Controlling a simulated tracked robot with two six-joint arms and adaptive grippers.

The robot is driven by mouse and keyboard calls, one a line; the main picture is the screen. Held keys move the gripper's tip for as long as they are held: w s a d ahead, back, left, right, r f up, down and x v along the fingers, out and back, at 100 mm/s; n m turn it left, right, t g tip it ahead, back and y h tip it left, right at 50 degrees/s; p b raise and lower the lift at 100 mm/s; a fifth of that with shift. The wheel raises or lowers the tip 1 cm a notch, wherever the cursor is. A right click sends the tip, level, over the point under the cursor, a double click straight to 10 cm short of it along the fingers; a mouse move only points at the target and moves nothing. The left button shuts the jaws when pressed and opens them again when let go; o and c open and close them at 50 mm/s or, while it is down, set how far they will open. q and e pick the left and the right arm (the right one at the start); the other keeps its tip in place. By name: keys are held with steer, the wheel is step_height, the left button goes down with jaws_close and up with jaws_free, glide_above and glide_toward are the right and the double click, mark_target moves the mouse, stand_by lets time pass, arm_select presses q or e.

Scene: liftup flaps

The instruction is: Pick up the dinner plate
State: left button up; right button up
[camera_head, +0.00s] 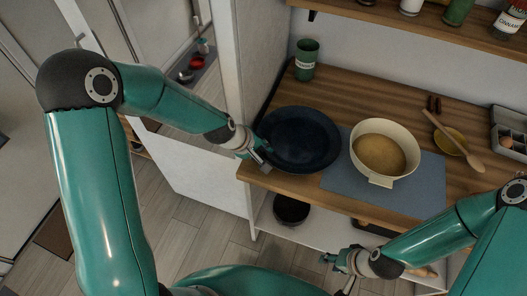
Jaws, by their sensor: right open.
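The dark navy dinner plate (302,138) is on the left part of the wooden counter, its right rim close to the blue-grey mat. I cannot tell whether it rests flat or is slightly raised. My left gripper (262,162) is at the plate's left front rim, its fingers against or very near it. The fingers are small and partly hidden, so I cannot tell whether they are closed on the rim. My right gripper (335,262) is open and empty, low in front of the counter and well away from the plate.
A cream pot (384,153) with tan contents stands on the mat (424,186), right of the plate. A green cup (306,60) stands behind the plate. A dark pot (291,210) sits on the shelf below.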

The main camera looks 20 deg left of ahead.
arm_select(q)
jaws_close()
steer(key=shift+s, duration=0.2)
stand_by(0.3)
